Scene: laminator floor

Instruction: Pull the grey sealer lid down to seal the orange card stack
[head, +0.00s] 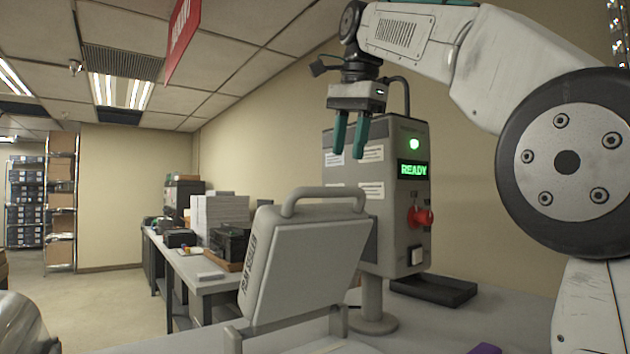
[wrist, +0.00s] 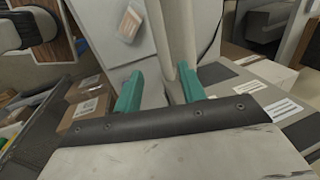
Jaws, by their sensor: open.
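The grey sealer lid (head: 305,265) stands raised and tilted in the head view, with a grey bar handle (head: 322,194) along its top edge. Dark lettering runs down its side. My gripper (head: 350,152) is open and empty, its two teal fingers pointing down above and slightly right of the handle, apart from it in the picture. The wrist view shows the same open teal fingers (wrist: 160,78), with a pale bar beyond them that I cannot identify for sure.
A grey control box (head: 405,215) with a green READY display and a red knob (head: 421,217) stands behind the lid on a post. A black tray (head: 433,291) lies to its right. A purple item (head: 485,349) shows at the bottom edge. A cluttered side table (head: 215,285) is left.

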